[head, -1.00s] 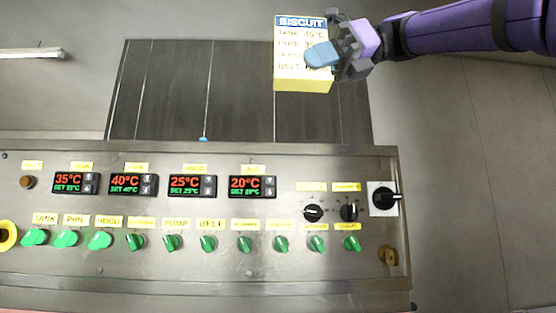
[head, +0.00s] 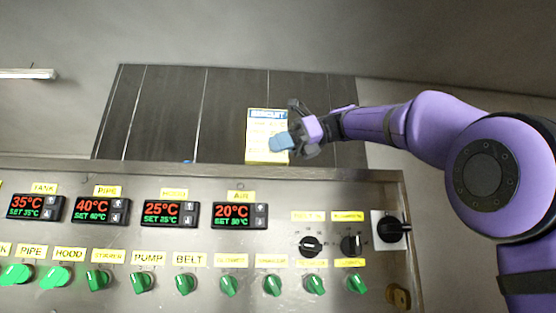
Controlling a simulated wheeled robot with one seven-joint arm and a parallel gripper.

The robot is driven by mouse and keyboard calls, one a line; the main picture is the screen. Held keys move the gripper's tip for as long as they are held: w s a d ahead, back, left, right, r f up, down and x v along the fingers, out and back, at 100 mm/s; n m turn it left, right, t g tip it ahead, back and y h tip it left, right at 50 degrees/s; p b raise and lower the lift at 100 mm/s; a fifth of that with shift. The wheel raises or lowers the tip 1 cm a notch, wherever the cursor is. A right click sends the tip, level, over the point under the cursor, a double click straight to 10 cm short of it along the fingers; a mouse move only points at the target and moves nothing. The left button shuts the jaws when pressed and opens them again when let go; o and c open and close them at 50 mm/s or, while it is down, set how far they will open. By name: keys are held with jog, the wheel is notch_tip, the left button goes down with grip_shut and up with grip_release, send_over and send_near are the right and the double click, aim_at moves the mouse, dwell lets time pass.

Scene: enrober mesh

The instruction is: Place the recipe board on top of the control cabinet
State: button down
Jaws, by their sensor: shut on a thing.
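The recipe board (head: 264,152) is a small pale-yellow board with a blue "BISCUIT" header and lines of text too blurred to read fully. My gripper (head: 290,140) is shut on its right side, with a blue fingertip across the board's front. The board is upright, in front of the dark panelled surface. Its lower edge shows just above the top edge of the control cabinet (head: 300,183); I cannot tell whether it touches the top. The cabinet's steel front fills the lower part of the head view.
The cabinet front carries temperature displays (head: 170,214), several green knobs (head: 185,284), black rotary knobs (head: 311,247) and a black switch (head: 391,229) at the right. A small blue thing (head: 187,161) lies at the top edge.

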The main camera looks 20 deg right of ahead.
aim_at(280, 159)
jog(key=shift+f, duration=1.65)
jog(key=c, duration=1.1)
grip_release()
jog(key=shift+f, duration=0.15)
jog(key=shift+s+d+r, duration=0.1)
jog(key=shift+d+r, duration=0.05)
jog(key=shift+r, duration=0.05)
jog(key=v, duration=1.1)
jog(key=shift+s+d+r, duration=0.15)
jog(key=shift+d+r, duration=0.05)
jog(key=shift+d, duration=0.1)
